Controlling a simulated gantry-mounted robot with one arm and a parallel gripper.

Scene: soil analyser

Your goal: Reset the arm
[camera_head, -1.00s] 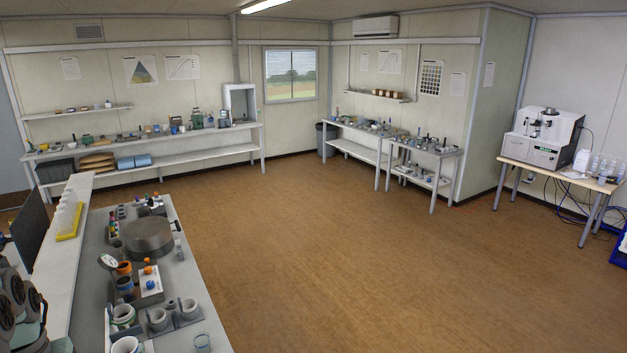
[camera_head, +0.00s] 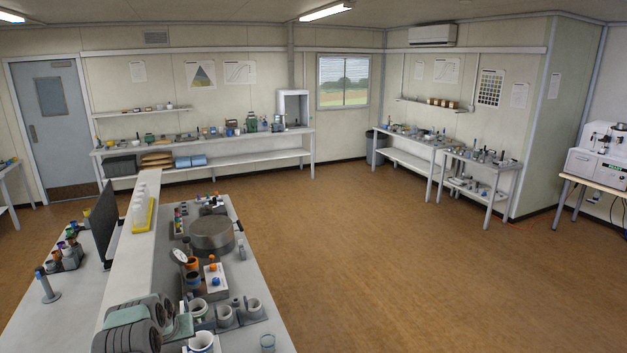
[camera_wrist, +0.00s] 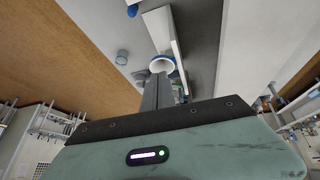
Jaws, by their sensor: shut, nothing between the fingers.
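My gripper (camera_wrist: 158,80) shows in the wrist view as two dark grey fingers pressed together, with nothing between them. Its pale green body with a lit display fills the lower part of that view. Beyond the fingertips is a white cup with a blue rim (camera_wrist: 162,64); I cannot tell the gap between them. In the head view, grey-green rounded parts of my arm (camera_head: 135,325) show at the lower left, by the near bench; the fingers cannot be made out there.
The near bench (camera_head: 255,300) holds a round grey drum (camera_head: 212,234), cups and small bottles. A yellow rack of white tubes (camera_head: 143,213) stands on its raised shelf beside a dark panel (camera_head: 103,222). Benches line the far walls. The brown floor (camera_head: 400,260) is open in the middle.

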